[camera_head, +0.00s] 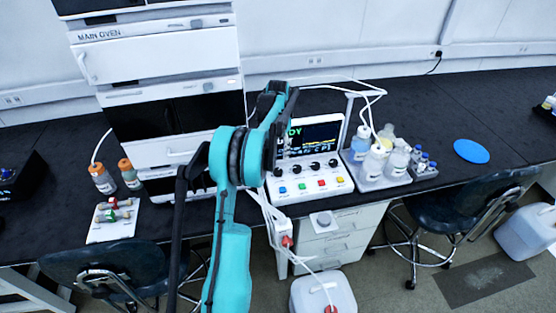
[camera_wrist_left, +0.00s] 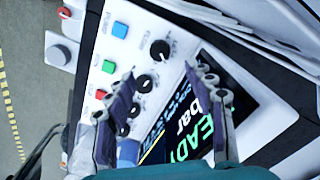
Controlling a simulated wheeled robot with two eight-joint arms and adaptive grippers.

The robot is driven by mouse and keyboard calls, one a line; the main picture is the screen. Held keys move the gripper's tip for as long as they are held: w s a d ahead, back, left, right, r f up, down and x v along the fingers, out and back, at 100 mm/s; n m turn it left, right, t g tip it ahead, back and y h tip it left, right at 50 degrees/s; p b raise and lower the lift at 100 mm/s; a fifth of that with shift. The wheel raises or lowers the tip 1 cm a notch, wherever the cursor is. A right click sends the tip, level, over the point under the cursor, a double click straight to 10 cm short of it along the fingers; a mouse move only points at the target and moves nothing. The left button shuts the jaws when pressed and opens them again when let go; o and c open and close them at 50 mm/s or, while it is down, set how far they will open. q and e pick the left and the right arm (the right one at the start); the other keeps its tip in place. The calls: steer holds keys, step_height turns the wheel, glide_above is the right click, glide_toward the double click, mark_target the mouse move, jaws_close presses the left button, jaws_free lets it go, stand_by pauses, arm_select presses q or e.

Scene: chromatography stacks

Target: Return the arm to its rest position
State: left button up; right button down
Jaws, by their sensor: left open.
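My left arm is teal and black and rises through the middle of the head view. Its gripper (camera_head: 272,108) is in front of the control box's left side and screen. In the left wrist view the two dark fingers of the left gripper (camera_wrist_left: 170,108) stand apart with nothing between them. Behind them are the white control box (camera_head: 318,187), its knobs, coloured buttons and a dark screen (camera_wrist_left: 228,108) with green READY text. I cannot tell whether the fingers touch the box. My right gripper is not in view.
The tall oven stack (camera_head: 160,55) stands left of the arm. A tray of bottles (camera_head: 372,180) is right of the box, with tubes above it. Orange-capped bottles (camera_head: 103,180) and a white board (camera_head: 112,225) are at left. The bench is clear around the blue disc (camera_head: 471,151).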

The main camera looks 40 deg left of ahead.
arm_select(q)
steer(key=shift+r, duration=0.85)
steer(key=s+d+r+t, duration=0.1)
steer(key=s+d+r, duration=0.35)
steer(key=d, duration=0.45)
steer(key=s+d+r+t, duration=0.25)
steer(key=d+r, duration=0.35)
steer(key=d, duration=0.3)
steer(key=s+d+f+t, duration=0.2)
steer(key=s+d, duration=0.5)
steer(key=s, duration=0.2)
steer(key=s+d+f+t, duration=0.1)
steer(key=s+d+f, duration=0.1)
steer(key=s+d, duration=0.6)
steer(key=shift+s+t, duration=0.35)
